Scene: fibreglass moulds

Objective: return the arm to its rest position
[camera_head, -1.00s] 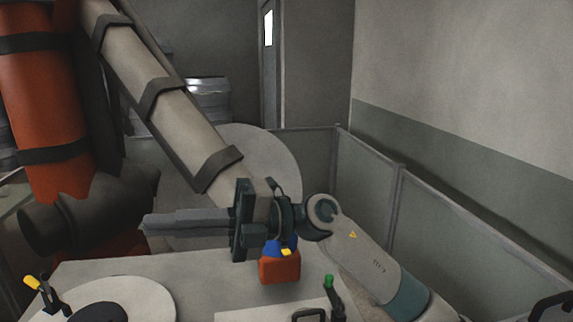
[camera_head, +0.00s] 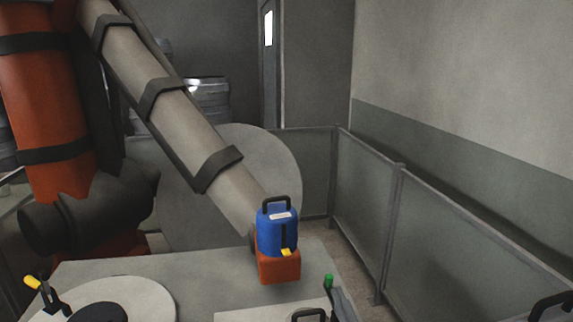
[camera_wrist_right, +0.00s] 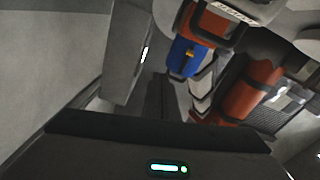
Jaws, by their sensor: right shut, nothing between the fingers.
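My right arm is nearly out of the head view. The fingers are shut and empty; most of the gripper is hidden below the frame. In the right wrist view, a dark housing with a lit green indicator fills the bottom. My left gripper is not in view.
A pale disc (camera_head: 140,290) lies front left. Grey fence panels (camera_head: 450,245) stand right. The space above the table's right side is clear.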

